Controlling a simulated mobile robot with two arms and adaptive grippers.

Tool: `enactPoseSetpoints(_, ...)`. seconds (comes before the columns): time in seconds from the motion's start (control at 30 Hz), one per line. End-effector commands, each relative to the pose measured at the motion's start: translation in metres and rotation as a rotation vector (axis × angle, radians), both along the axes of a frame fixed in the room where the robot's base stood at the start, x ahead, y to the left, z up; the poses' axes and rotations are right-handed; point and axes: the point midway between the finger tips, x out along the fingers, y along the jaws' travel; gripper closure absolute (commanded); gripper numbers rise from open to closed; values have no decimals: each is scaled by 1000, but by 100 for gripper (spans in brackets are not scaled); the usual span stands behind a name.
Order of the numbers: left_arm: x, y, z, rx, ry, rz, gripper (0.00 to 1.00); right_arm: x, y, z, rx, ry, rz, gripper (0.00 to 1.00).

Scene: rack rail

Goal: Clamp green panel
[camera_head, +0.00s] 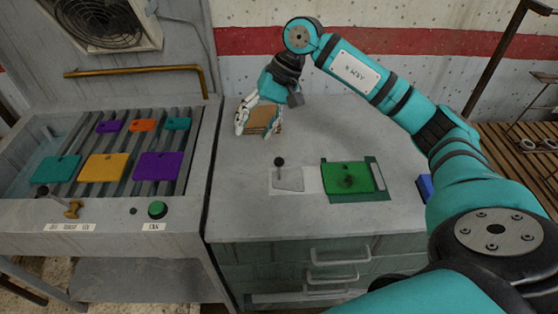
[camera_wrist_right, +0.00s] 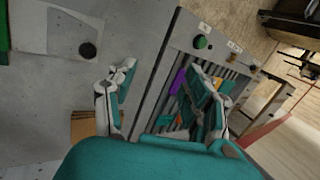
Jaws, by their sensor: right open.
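The green panel (camera_head: 346,177) lies flat on a dark green base plate (camera_head: 374,195) on the grey cabinet top, right of centre in the head view. Its edge also shows at the left border of the right wrist view (camera_wrist_right: 4,32). Left of it, a light plate (camera_head: 288,182) carries a black-knobbed lever (camera_head: 279,162); the knob also shows in the wrist view (camera_wrist_right: 87,50). My right gripper (camera_head: 259,122) is open, fingers apart, near the cabinet's back left, well away from the panel. A brown block (camera_head: 263,117) is near its fingers; contact cannot be told. My left gripper is not in view.
A slotted rack (camera_head: 62,205) at the left holds several coloured panels. It has a green button (camera_head: 157,209) and a brass knob (camera_head: 73,209) in front. A blue object (camera_head: 425,187) sits right of the green panel, partly hidden by my arm. The cabinet's front top is clear.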

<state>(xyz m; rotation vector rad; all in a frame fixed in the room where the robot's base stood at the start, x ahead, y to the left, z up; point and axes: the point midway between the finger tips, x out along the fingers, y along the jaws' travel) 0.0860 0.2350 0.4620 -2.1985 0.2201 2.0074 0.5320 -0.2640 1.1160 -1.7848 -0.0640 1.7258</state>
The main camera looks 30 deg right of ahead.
Motion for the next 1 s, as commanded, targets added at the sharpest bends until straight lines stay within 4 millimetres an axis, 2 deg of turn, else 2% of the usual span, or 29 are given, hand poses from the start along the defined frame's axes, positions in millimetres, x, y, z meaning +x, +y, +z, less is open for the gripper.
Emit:
enactPoseSetpoints(0.03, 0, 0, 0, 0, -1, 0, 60, -1, -29, 6, -98, -1, 20, 49)
enactPoseSetpoints(0.1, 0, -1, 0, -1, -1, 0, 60, -6, -59, 12, -199, 15, 47, 49)
enactPoseSetpoints(0.2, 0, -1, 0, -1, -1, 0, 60, -11, -85, 17, -281, 35, 68, 49)
enactPoseSetpoints(0.27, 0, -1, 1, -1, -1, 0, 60, -13, -91, 17, -302, 44, 75, 49)
enactPoseSetpoints(0.47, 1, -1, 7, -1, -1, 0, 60, -14, -89, -3, -309, 52, 80, 49)
enactPoseSetpoints(1.0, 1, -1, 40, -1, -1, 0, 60, -6, -67, -113, -303, 51, 77, 49)
